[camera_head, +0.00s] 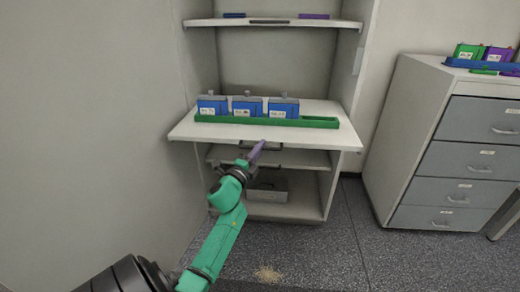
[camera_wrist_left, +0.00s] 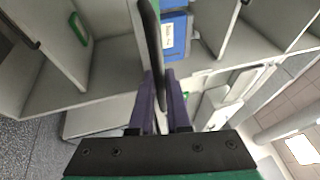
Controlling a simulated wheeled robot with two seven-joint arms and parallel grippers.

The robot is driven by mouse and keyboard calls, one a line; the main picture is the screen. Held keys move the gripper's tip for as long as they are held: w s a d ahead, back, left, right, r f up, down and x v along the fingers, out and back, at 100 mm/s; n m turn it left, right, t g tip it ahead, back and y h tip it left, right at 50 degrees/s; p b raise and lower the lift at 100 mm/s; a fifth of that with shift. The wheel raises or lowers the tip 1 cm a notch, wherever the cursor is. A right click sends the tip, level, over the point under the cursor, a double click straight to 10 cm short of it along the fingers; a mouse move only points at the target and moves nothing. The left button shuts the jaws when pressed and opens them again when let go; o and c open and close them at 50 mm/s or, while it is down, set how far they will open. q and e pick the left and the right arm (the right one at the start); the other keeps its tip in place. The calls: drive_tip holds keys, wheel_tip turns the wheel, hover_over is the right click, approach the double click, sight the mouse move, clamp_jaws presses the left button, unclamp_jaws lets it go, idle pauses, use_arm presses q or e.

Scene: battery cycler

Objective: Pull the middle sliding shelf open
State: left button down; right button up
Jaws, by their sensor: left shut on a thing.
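The middle sliding shelf (camera_head: 190,131) is a pale board that sticks out in front of the cabinet's side walls. A green tray (camera_head: 320,122) with blue battery packs (camera_head: 247,107) stands on it. My left gripper (camera_head: 256,151) has purple fingers and is at the middle of the shelf's front edge, just under it. In the left wrist view, its fingers (camera_wrist_left: 163,90) are closed around the dark handle (camera_wrist_left: 151,42) of the shelf. Part of the handle is hidden by the fingers. My right gripper is in neither view.
An upper shelf (camera_head: 275,22) and a lower shelf (camera_head: 305,159) sit further in. A grey box (camera_head: 268,191) stands at the cabinet's bottom. A drawer unit (camera_head: 415,130) with green and purple packs on top is at the right.

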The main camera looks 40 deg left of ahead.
use_arm(q)
drive_tip(key=c, duration=0.9)
unclamp_jaws()
drive_tip(key=v, duration=1.4)
drive_tip(key=shift+s+f, duration=0.1)
drive_tip(key=shift+s, duration=0.1)
